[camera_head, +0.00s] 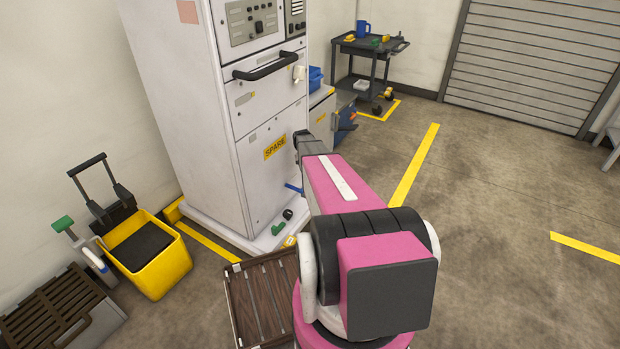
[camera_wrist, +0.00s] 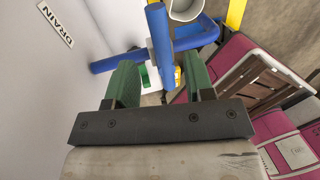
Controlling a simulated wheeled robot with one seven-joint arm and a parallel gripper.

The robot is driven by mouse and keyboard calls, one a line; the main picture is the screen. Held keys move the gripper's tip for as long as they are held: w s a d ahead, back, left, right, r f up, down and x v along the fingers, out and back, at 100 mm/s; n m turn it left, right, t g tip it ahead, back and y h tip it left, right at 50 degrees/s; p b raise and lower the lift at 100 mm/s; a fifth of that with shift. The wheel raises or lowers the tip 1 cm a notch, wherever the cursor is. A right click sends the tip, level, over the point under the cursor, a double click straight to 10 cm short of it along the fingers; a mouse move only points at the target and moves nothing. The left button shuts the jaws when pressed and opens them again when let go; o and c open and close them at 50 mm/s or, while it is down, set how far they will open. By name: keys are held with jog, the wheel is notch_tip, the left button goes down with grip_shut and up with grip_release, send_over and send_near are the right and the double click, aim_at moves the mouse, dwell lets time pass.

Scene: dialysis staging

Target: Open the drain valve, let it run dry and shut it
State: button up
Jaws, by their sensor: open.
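In the wrist view, my gripper (camera_wrist: 160,78) is open, with its two green fingers spread apart. Blue drain valve parts (camera_wrist: 160,45) show just beyond and between the fingertips: an upright bar, a bar running left to the white panel, and a pipe running right. I cannot tell whether the fingers touch them, or whether the valve is open or shut. A DRAIN label (camera_wrist: 56,24) is on the panel at upper left. A pale round opening (camera_wrist: 186,8) shows at the top. In the head view, a blue piece (camera_head: 293,187) shows low beside the white cabinet; my arm hides the gripper.
The tall white cabinet (camera_head: 190,110) bears a yellow SPARE label (camera_head: 274,148). A yellow mop bucket (camera_head: 160,272) stands left.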

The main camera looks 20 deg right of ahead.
notch_tip(320, 180, up, 6)
jog(key=shift+w+a, duration=0.4)
jog(key=shift+w, duration=0.05)
jog(key=shift+f, duration=0.1)
jog(key=s+a+r+m, duration=0.3)
jog(key=s+a+m, duration=0.4)
jog(key=s+m, duration=0.1)
jog(key=s+a+r+m+t+y, duration=0.1)
jog(key=s+a+r+m, duration=0.3)
jog(key=s+a+m, duration=0.3)
jog(key=s+a+r+m, duration=0.3)
jog(key=s+a+m, duration=0.4)
jog(key=s+m, duration=0.3)
jog(key=shift+s+a+r+m+t, duration=0.15)
jog(key=shift+s+r+m+t, duration=0.2)
jog(key=shift+s, duration=0.8)
